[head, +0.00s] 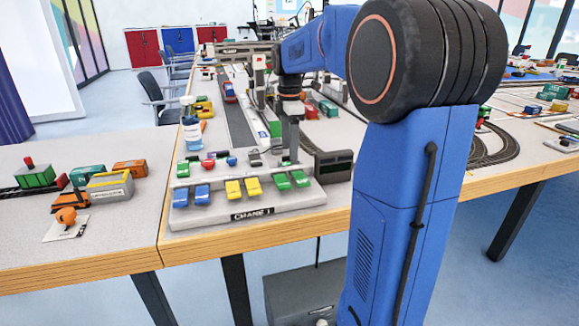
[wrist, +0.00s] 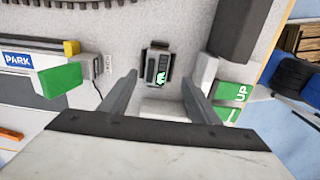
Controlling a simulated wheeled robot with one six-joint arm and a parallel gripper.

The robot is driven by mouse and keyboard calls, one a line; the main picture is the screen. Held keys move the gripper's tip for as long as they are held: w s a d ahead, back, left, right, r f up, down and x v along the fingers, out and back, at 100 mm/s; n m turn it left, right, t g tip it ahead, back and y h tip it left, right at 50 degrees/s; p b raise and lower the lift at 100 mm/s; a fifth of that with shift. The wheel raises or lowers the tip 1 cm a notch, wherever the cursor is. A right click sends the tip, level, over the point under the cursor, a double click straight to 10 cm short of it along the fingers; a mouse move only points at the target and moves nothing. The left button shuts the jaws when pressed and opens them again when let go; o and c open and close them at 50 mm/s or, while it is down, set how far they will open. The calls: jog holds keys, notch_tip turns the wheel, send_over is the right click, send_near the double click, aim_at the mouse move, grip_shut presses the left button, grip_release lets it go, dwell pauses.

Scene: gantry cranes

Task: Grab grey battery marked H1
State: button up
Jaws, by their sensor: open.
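My gripper (wrist: 160,79) is open, its two grey fingers spread apart in the wrist view. A small dark grey block (wrist: 153,60) with a green mark lies ahead, in line with the gap between the fingertips, and looks like a battery. I cannot read H1 on it, and I cannot tell whether the fingers are level with it. In the head view my gripper (head: 290,150) points down over the back of the crane control panel (head: 250,214). I cannot pick out the battery for certain there.
The panel carries blue, yellow and green buttons; a green UP button (wrist: 235,91) is right of the fingers. A dark box (head: 333,166) stands right of my gripper. A bottle (head: 191,126) stands at the panel's back left. Toy vehicles are on the left table.

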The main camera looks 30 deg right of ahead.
aim_at(290, 162)
jog(key=f, duration=0.3)
jog(key=shift+w+d+f, duration=0.2)
jog(key=shift+w, duration=0.15)
jog(key=shift+f, duration=0.75)
jog(key=c, duration=1.3)
